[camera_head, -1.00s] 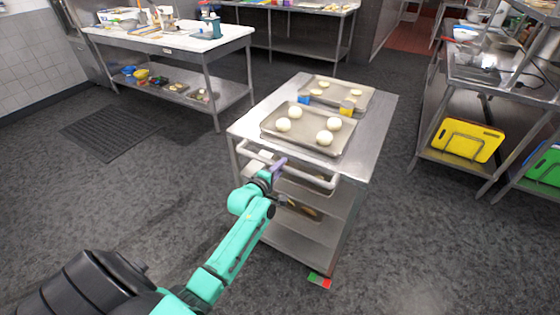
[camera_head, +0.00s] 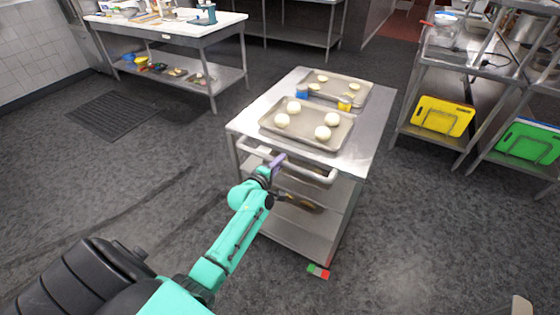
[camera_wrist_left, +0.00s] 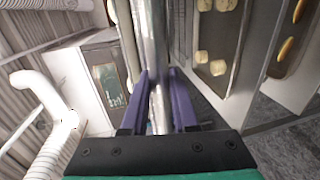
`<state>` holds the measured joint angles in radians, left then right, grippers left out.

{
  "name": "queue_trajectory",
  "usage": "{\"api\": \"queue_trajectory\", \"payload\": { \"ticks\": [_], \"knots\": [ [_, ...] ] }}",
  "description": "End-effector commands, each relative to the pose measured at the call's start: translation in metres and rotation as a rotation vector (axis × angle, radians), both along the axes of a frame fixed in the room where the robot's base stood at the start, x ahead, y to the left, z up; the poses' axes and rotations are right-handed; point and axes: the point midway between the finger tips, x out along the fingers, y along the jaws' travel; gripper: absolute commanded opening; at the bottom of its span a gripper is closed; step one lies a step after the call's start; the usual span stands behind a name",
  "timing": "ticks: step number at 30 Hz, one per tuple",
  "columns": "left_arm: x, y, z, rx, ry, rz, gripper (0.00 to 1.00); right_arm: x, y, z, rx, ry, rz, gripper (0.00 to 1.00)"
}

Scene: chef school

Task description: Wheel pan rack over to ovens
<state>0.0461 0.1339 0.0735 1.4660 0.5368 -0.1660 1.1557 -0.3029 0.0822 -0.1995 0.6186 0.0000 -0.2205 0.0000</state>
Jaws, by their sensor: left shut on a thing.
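The pan rack (camera_head: 372,150) is a steel cart with a flat top, lower shelves and a push bar (camera_head: 318,178) on its near side. Two trays of pale dough balls lie on top, a near tray (camera_head: 335,134) and a far tray (camera_head: 350,90). My left gripper (camera_head: 275,165) is at the bar's left part. In the left wrist view its purple fingers (camera_wrist_left: 158,95) lie on both sides of the steel bar (camera_wrist_left: 158,105), shut on it. My right gripper is not in view. No ovens can be made out.
A white-topped table (camera_head: 165,28) stands at the back left. Steel shelving with a yellow board (camera_head: 442,117) and a green board (camera_head: 530,142) stands at the right. A floor grate (camera_head: 118,113) lies at the left. Dark floor around the rack is open.

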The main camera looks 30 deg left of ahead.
Motion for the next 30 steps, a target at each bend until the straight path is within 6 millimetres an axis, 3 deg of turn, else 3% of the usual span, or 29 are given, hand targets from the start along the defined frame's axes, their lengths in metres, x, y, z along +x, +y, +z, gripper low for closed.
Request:
{"api": "queue_trajectory", "payload": {
  "ticks": [16, 17, 18, 19, 30],
  "knots": [
    [-0.0021, -0.0016, -0.0009, -0.002, 0.001, 0.001, 0.0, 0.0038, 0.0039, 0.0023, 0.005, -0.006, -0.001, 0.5],
    [-0.0021, -0.0016, -0.001, -0.002, 0.001, 0.001, 0.35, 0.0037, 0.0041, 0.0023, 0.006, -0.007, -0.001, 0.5],
    [-0.0021, -0.0016, -0.0009, -0.002, 0.001, 0.001, 0.5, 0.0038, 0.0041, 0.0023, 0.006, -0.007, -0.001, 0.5],
    [-0.002, -0.0015, -0.0007, -0.002, 0.001, 0.001, 0.57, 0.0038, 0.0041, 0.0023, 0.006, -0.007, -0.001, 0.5],
    [-0.0054, -0.0013, 0.0009, -0.001, -0.002, 0.002, 0.57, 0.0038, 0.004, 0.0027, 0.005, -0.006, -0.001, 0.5]
  ]
}}
